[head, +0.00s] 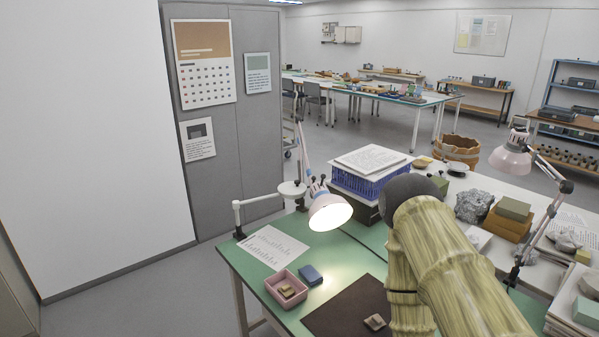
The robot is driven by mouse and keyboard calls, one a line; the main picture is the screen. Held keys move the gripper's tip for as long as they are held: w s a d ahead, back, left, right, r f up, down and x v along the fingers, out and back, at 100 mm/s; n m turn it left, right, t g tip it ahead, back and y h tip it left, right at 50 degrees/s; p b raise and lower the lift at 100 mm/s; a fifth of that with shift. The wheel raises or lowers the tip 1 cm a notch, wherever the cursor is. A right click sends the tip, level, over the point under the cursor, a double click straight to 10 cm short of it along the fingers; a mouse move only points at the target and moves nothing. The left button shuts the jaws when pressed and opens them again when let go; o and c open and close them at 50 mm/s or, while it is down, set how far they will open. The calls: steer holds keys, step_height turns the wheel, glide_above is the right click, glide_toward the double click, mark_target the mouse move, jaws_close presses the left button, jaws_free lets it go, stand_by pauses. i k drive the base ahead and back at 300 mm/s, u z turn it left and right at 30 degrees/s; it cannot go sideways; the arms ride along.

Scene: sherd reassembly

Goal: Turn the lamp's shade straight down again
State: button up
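A white desk lamp stands at the back left of the green table. Its lit shade (321,203) hangs from a jointed arm (305,155) and is tilted: its bright opening faces partly towards me as well as down. A second lamp stands at the right, with a pale pinkish shade (510,161) on a dark and white jointed arm. It shows no clear glow. My arm, in a yellow-green ribbed sleeve, rises at the lower right and hides part of the table. My gripper is not in view.
On the green table (262,283) are a pink tray (286,289) holding sherds, a blue box (311,275), a printed sheet (272,247) and a dark mat (340,312) with a sherd (374,321). A blue crate (362,186) stands right of the lit lamp. The right-hand table is crowded.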

mark_target(328, 211)
steer(key=u, duration=1.3)
steer(key=i, duration=3.9)
steer(key=z, duration=3.65)
steer(key=i, duration=0.5)
